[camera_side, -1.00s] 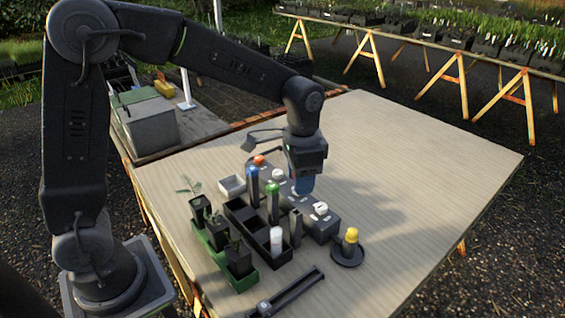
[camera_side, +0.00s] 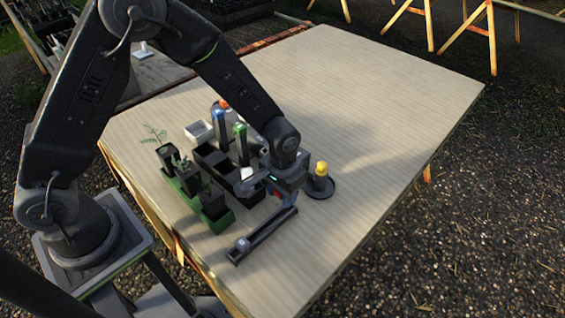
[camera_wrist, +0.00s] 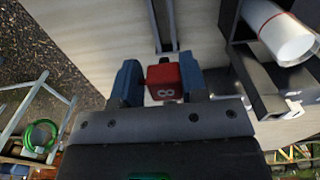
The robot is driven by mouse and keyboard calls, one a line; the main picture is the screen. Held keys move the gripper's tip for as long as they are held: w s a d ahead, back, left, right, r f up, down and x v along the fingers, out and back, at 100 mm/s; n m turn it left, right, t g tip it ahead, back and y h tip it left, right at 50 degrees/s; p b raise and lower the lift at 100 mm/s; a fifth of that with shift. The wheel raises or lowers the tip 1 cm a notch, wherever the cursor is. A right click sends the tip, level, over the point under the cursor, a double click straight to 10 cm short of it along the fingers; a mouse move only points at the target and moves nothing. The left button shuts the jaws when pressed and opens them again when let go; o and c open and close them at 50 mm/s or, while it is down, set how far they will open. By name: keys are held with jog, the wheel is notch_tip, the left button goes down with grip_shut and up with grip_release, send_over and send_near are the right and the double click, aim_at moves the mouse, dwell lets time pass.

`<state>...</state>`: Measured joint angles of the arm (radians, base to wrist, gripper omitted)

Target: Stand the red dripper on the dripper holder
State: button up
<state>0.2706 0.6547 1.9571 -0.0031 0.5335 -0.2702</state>
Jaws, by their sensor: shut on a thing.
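My gripper (camera_wrist: 163,82) is shut on a red block-shaped piece marked 8, the red dripper (camera_wrist: 163,77), between its blue fingers in the wrist view. In the side view my gripper (camera_side: 284,194) is low over the right end of a long dark rail (camera_side: 262,236), and only a little red (camera_side: 278,193) shows. Two dark parallel rails (camera_wrist: 162,22) run up from behind the dripper in the wrist view. I cannot tell for sure whether this rail is the dripper holder, nor whether the dripper touches it; its lower end is hidden.
A white cylinder (camera_wrist: 285,35) leans into the wrist view at right. A yellow-capped piece (camera_side: 321,170) stands in a dark dish. The table's right side is clear.

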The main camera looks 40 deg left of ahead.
aim_at(282, 211)
jog(key=shift+f, duration=4)
jog(key=o, duration=1)
jog(key=shift+a, duration=0.15)
jog(key=r, duration=1.5)
jog(key=shift+d, duration=0.35)
